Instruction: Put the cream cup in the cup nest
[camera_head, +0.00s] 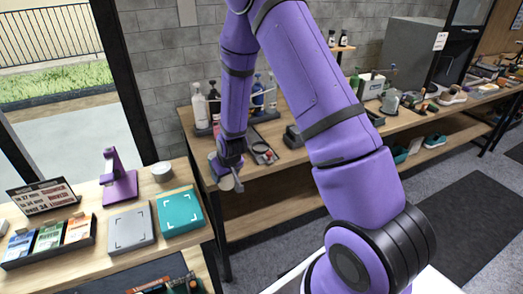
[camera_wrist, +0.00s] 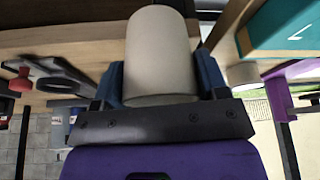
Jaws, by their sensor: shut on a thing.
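The cream cup (camera_wrist: 160,50) is between the two fingers of my gripper (camera_wrist: 161,80), which is shut on it. In the head view, the cup (camera_head: 226,184) shows as a small pale shape under my gripper (camera_head: 230,168), at the left front corner of the long wooden bench. A dark tray with a ring-shaped part (camera_head: 263,152) lies on the bench to the right of my gripper. A dark ring (camera_wrist: 58,75) also shows at left in the wrist view. I cannot tell whether either is the cup nest.
Bottles (camera_head: 200,105) stand behind my gripper on the bench. A separate table at left holds a teal box (camera_head: 180,211), a grey box (camera_head: 131,229), a round grey tin (camera_head: 162,171) and a purple stand (camera_head: 119,180). A gap separates the table and bench.

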